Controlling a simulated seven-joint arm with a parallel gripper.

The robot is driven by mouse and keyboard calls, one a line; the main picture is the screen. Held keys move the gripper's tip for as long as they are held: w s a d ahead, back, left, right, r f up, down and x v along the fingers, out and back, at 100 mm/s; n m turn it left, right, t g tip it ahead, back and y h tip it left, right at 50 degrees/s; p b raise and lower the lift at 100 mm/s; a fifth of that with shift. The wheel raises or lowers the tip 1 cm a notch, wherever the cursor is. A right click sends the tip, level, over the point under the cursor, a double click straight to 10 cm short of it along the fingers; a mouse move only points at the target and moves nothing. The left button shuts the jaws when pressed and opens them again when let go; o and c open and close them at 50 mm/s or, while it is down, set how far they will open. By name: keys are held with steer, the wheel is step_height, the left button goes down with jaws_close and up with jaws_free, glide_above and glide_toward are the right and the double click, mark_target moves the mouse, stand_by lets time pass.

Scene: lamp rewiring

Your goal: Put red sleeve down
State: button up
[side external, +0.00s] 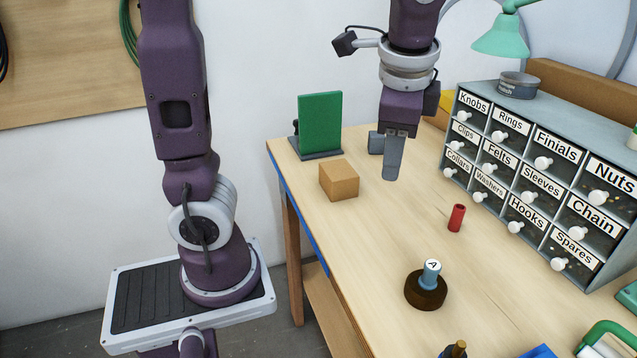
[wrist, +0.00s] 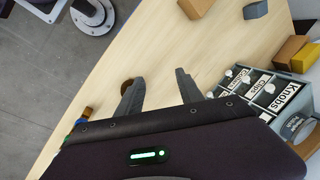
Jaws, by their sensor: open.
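The red sleeve (side external: 456,218) stands on its end on the bare tabletop, in front of the drawer cabinet, with nothing holding it. My gripper (side external: 388,170) is open and empty above the table, up and to the left of the sleeve in the side view. In the wrist view my two fingers (wrist: 160,92) are apart with only tabletop between them. I cannot make out the red sleeve in the wrist view.
A blue post marked A on a dark round base (side external: 427,288) stands nearer the front. A cardboard-brown block (side external: 339,180) and a green panel on a stand (side external: 320,122) are at the left. The labelled drawer cabinet (side external: 590,215) borders the right.

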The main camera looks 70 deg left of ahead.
steer(key=s+d+f+n+t+h, duration=0.1)
steer(key=s+d+n+t+h, duration=0.1)
steer(key=s+n, duration=0.5)
steer(key=s+d+t, duration=0.1)
steer(key=s, duration=0.5)
steer(key=shift+s+f+t+h, duration=0.15)
steer(key=shift+t+h, duration=0.15)
steer(key=shift+t, duration=0.1)
